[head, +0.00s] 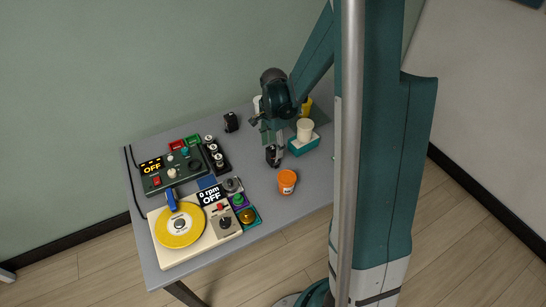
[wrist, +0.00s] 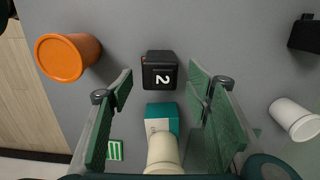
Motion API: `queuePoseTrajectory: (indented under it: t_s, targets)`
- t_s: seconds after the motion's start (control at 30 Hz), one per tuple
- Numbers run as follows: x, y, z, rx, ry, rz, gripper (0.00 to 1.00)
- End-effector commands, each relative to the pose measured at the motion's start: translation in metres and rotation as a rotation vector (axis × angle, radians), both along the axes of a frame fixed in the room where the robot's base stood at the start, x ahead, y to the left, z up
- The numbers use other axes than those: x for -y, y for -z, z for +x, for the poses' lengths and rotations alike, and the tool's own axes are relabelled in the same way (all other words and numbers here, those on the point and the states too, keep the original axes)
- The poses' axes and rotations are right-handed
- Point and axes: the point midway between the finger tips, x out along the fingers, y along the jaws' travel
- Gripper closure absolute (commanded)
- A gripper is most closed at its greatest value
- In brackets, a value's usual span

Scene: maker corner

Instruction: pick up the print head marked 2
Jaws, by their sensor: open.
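The print head marked 2 (wrist: 160,75) is a small black block with a white "2" on its face. In the wrist view it lies between and just beyond the tips of my gripper (wrist: 161,84), which is open with nothing in its jaws. In the head view a black block, the print head (head: 272,156), stands on the table just below my gripper (head: 275,139). My green fingers are spread, and I cannot tell the exact height between them and the block.
A teal block (head: 303,145) with a cream cup (head: 305,128) stands close right of my gripper. An orange cup (head: 287,182) is in front. Another black block (head: 231,122) lies back left. A turntable (head: 195,232) and control box (head: 172,170) fill the table's left.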

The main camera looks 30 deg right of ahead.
Motion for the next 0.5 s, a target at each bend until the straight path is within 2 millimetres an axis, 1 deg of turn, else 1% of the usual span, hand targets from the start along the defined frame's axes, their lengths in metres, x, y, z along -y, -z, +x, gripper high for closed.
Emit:
queuePoseTrajectory:
  t_s: [0.27, 0.37, 0.5]
  targets:
    - [0.0, 0.003, 0.0, 0.0, 0.0, 0.0, 0.51]
    - [-0.001, 0.01, 0.0, 0.0, 0.0, 0.0, 0.51]
    - [-0.003, 0.025, 0.0, 0.0, 0.0, 0.0, 0.51]
